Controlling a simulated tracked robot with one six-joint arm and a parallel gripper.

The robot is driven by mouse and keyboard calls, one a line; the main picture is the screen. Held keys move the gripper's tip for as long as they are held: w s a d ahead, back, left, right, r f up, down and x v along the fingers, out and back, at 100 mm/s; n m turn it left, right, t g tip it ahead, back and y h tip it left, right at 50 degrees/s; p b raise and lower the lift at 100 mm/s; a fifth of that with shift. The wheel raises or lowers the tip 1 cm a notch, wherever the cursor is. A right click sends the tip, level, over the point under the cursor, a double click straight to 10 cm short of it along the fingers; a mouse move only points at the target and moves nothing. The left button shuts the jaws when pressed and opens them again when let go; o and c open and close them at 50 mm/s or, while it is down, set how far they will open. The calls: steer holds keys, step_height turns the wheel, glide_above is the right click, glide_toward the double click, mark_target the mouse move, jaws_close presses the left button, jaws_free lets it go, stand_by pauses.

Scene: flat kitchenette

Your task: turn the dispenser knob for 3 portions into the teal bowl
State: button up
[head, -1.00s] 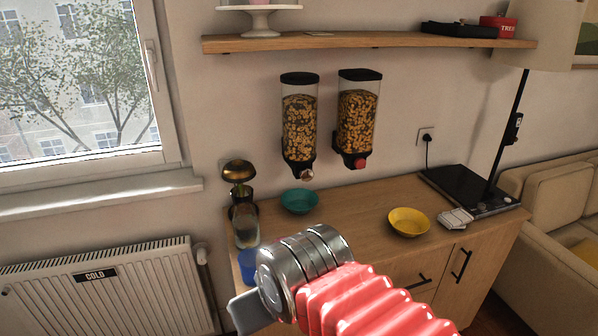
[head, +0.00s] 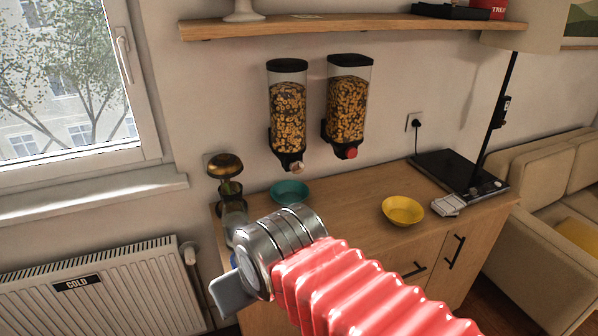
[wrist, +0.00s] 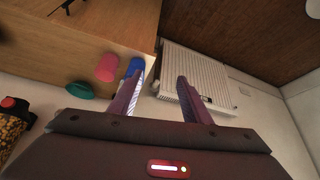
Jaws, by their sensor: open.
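Two wall dispensers filled with brown-yellow pieces hang above the counter. The left dispenser (head: 288,118) has a pale knob (head: 297,168); the right dispenser (head: 348,105) has a red knob (head: 351,153), and a red knob also shows in the wrist view (wrist: 8,103). The teal bowl (head: 290,190) sits on the counter below the left dispenser, partly behind my arm's metal joint; it also shows in the wrist view (wrist: 80,91). My gripper (wrist: 160,80) is open and empty, its fingers apart, away from both knobs. In the head view it is mostly hidden behind my arm.
A yellow bowl (head: 402,210) stands on the wooden counter (head: 345,205). A blue cup (wrist: 135,67) and a pink thing (wrist: 107,67) show in the wrist view. A radiator (head: 110,295) is at left.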

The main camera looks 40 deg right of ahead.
steer(key=shift+o, duration=1.4)
steer(key=w+d+m+t+h, duration=0.1)
steer(key=w+d+t+h, duration=0.1)
steer(key=w+d, duration=0.6)
steer(key=shift+w+d+f, duration=0.2)
steer(key=shift+w+f, duration=0.15)
steer(key=shift+w, duration=0.6)
steer(key=w+d+f+t, duration=0.1)
steer(key=w+d+t, duration=0.2)
steer(key=d, duration=0.4)
steer(key=w+d+f+t+h, duration=0.1)
steer(key=w+d+f+t, duration=0.1)
steer(key=d, duration=0.6)
steer(key=w+d+f+t+h, duration=0.1)
steer(key=w+d+t, duration=0.3)
steer(key=d, duration=0.4)
steer(key=shift+f+t, duration=0.3)
